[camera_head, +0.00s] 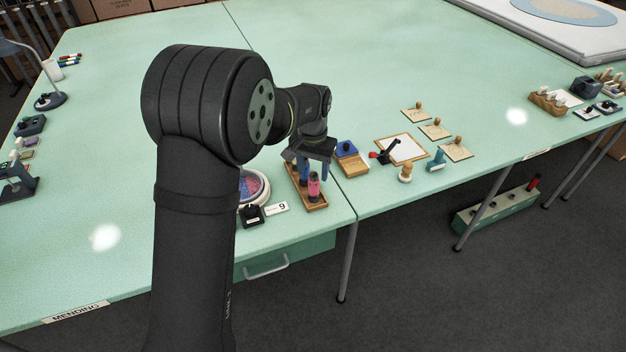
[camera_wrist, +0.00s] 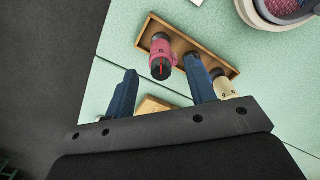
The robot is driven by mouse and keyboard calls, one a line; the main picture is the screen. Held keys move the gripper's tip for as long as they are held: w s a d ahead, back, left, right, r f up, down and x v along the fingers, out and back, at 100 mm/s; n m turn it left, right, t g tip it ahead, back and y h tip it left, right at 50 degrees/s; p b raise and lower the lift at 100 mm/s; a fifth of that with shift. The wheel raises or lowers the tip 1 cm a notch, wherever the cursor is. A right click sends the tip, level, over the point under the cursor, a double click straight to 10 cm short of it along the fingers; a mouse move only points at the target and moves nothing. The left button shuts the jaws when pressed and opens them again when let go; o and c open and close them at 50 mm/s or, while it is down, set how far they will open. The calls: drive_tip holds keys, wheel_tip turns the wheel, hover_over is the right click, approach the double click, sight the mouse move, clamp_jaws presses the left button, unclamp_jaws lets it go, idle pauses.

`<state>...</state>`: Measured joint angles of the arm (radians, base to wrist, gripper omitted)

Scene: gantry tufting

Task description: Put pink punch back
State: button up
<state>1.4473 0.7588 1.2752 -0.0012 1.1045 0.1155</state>
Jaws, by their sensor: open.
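The pink punch (camera_head: 314,187) stands in a long wooden tray (camera_head: 292,178), at the tray's front end. The punch (camera_wrist: 161,52) and the tray (camera_wrist: 186,35) also show in the wrist view. My gripper (camera_head: 312,166) is open just above and behind the punch. In the wrist view the punch appears between the tips of the two blue fingers (camera_wrist: 161,64). I cannot tell whether the fingers touch it. A pale-handled tool (camera_wrist: 222,88) is at the tray's other end, partly hidden by a finger.
A round tub (camera_head: 262,190) and a card marked 9 (camera_head: 277,208) lie left of the tray. A wooden box with a blue block (camera_head: 347,149), a clipboard (camera_head: 405,150) and small stamps stand to its right. The table's front edge is close.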

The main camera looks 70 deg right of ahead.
sight(313, 175)
wheel_tip(313, 175, up, 7)
drive_tip(key=shift+f, duration=0.1)
drive_tip(key=shift+f, duration=0.1)
idle(0.3)
wheel_tip(313, 175, down, 13)
drive_tip(key=shift+r, duration=2.35)
drive_tip(key=shift+f, duration=0.1)
drive_tip(key=shift+f, duration=1.45)
wheel_tip(313, 175, up, 11)
drive_tip(key=shift+r, duration=0.1)
drive_tip(key=shift+f, duration=0.55)
